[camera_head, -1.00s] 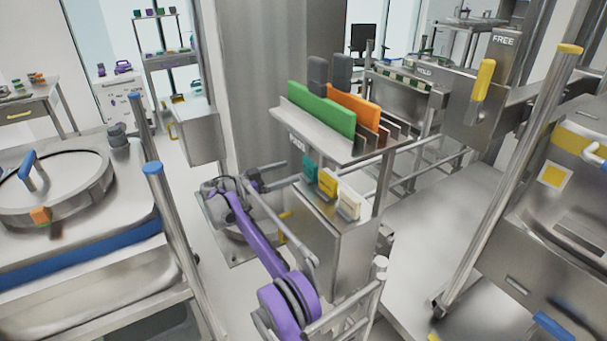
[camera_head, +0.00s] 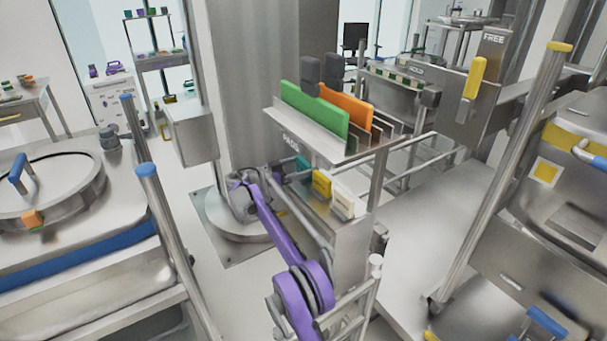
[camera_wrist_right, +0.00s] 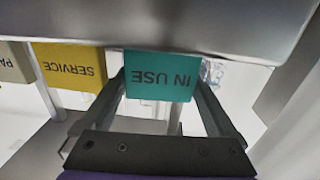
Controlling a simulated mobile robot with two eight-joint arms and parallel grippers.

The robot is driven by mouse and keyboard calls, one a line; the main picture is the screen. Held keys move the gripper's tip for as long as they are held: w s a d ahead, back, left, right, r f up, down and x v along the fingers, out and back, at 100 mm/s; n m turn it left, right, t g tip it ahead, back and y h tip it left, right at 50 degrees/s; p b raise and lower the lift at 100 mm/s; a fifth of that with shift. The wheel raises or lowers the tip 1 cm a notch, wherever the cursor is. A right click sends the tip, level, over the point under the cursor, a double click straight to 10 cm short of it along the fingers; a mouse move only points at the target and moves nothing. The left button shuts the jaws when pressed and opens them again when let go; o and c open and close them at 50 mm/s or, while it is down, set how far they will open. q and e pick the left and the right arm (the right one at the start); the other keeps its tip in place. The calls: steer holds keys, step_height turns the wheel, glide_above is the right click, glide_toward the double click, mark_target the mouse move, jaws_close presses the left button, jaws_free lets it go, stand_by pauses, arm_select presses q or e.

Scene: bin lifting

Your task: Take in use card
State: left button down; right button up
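The teal IN USE card (camera_head: 304,165) stands at the left end of a row of cards below the PADS rack. In the right wrist view, the card (camera_wrist_right: 160,78) hangs upside down in the picture, its lettering facing the camera. My right gripper (camera_head: 289,169) reaches the card from the left on the purple arm. In the wrist view its two fingers (camera_wrist_right: 160,98) are spread, one at each side of the card. I cannot tell whether they touch it. My left gripper is not in view.
The yellow SERVICE card (camera_head: 322,184) and a cream card (camera_head: 343,204) stand beside the teal one. The rack (camera_head: 300,135) with green and orange pads overhangs the cards closely. A metal post (camera_head: 165,215) stands left of my arm.

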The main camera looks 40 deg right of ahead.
steer(key=c, duration=0.8)
steer(key=shift+o, duration=0.2)
steer(key=shift+r, duration=0.1)
